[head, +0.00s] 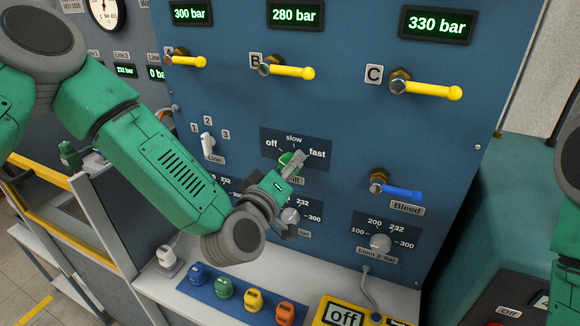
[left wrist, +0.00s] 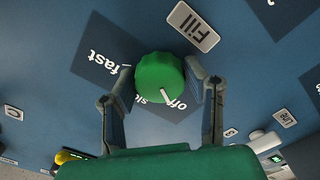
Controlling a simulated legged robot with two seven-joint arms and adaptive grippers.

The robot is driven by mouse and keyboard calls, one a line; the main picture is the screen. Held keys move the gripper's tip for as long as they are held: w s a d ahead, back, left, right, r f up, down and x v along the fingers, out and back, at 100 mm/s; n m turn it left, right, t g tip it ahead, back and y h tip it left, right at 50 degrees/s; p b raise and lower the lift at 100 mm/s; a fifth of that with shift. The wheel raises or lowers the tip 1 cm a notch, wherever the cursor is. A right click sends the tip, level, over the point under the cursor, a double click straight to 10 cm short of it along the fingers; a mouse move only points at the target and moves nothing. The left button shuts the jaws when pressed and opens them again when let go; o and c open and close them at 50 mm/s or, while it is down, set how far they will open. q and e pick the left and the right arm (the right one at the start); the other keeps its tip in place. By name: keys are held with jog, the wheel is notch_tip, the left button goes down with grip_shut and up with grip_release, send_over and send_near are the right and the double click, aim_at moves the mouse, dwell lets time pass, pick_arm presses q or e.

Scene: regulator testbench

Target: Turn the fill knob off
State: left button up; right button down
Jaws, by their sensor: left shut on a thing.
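The fill knob (head: 286,158) is a round green knob on the blue panel, with off, slow and fast printed around it. In the left wrist view the green knob (left wrist: 159,76) carries a white pointer mark that points to between slow and off, nearer off. My left gripper (head: 293,165) reaches it from the lower left and partly covers it. In the left wrist view its two fingers (left wrist: 157,81) lie on either side of the knob and are shut on it. The Fill label (left wrist: 193,27) is beside the knob. My right gripper is out of view.
Yellow handles A (head: 187,61), B (head: 287,71) and C (head: 427,89) stick out above. The blue Bleed handle (head: 402,192) is to the right, and the white Line knob (head: 208,143) to the left. Several coloured plugs stand on the shelf (head: 160,288) below.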

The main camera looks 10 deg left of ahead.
pick_arm(q)
jog(key=shift+f, duration=0.1)
jog(key=o, duration=1.1)
jog(key=shift+o, duration=0.2)
jog(key=shift+a, duration=0.1)
jog(key=s+a, duration=0.2)
jog(key=s, duration=0.9)
jog(key=shift+s+a, duration=0.15)
jog(key=shift+s, duration=0.2)
jog(key=shift+f, duration=0.1)
